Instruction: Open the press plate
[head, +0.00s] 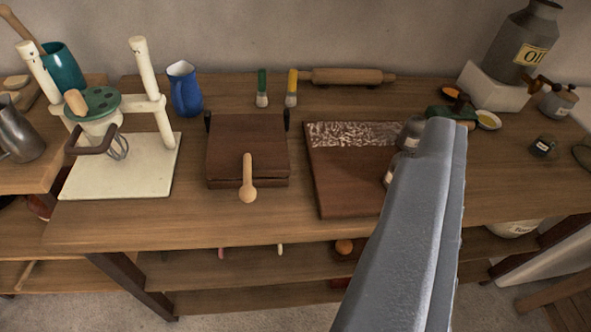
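The press (247,140) is a dark brown, box-like block with a flat top plate. It stands on the wooden table left of the picture's middle. Its plate lies flat and looks shut on the base. A pale wooden handle (248,185) with a round knob sticks out from its front edge. Dark posts stand at its two back corners. My gripper (445,130) shows as a long grey shape rising from the bottom, right of the press and well apart from it. Its fingertips cannot be made out, and nothing is seen held.
A brown board (335,175) with a whitish patterned strip lies right of the press, partly hidden by my arm. A cream mixer stand (120,165) stands left. A blue jug (184,90), two brushes and a rolling pin (347,76) are behind. Bare table lies in front of the press.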

